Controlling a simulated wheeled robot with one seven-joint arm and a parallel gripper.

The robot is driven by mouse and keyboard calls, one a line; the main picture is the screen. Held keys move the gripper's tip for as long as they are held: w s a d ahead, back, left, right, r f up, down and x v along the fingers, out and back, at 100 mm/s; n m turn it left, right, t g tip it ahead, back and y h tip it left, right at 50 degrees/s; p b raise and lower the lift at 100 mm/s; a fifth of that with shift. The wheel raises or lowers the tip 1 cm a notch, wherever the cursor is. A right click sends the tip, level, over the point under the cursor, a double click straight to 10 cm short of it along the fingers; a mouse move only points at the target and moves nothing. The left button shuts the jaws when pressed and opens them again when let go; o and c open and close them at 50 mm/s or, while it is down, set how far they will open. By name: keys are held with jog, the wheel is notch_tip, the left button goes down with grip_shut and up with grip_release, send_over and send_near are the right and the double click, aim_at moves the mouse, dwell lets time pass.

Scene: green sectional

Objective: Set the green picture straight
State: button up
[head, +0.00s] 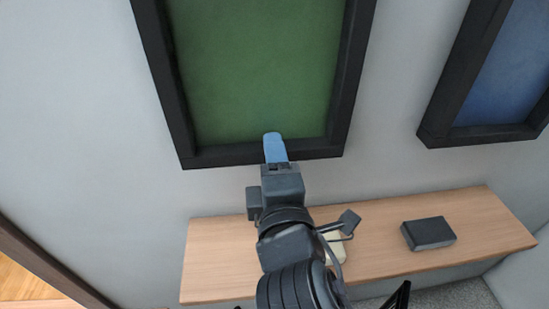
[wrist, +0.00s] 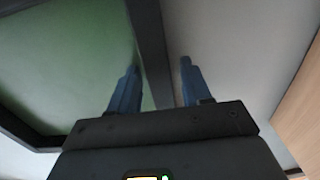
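The green picture (head: 255,65) hangs on the wall in a thick black frame, at the top middle of the head view. Its top is out of view; I cannot tell how far it tilts. In the wrist view the green picture (wrist: 70,60) fills the left side. My gripper (head: 273,140) is at the frame's lower bar. In the wrist view my gripper (wrist: 159,66) is open, one blue finger over the green and the other over the bare wall. A black frame bar shows between them. I cannot tell whether either finger touches it.
A blue picture (head: 510,70) in a black frame hangs to the right. Below is a wooden shelf (head: 390,245) with a black box (head: 428,233) and a cream object (head: 336,247) partly hidden by my arm. The wall to the left is clear.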

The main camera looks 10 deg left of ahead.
jog(key=shift+o, duration=0.3)
jog(key=b+v, duration=0.1)
jog(key=v, duration=0.6)
jog(key=shift+s, duration=0.4)
jog(key=shift+d, duration=0.1)
jog(key=s+d+f+m+g+h, duration=0.1)
jog(key=s+d+f+m+g, duration=0.1)
jog(key=s+d+f+m, duration=0.9)
jog(key=s+d+r+m+h, duration=0.1)
jog(key=s+d+m+h, duration=0.3)
jog(key=s+d+m, duration=0.6)
jog(key=s+d, duration=0.4)
jog(key=s, duration=0.4)
jog(key=shift+r+g, duration=0.3)
jog(key=shift+d, duration=0.1)
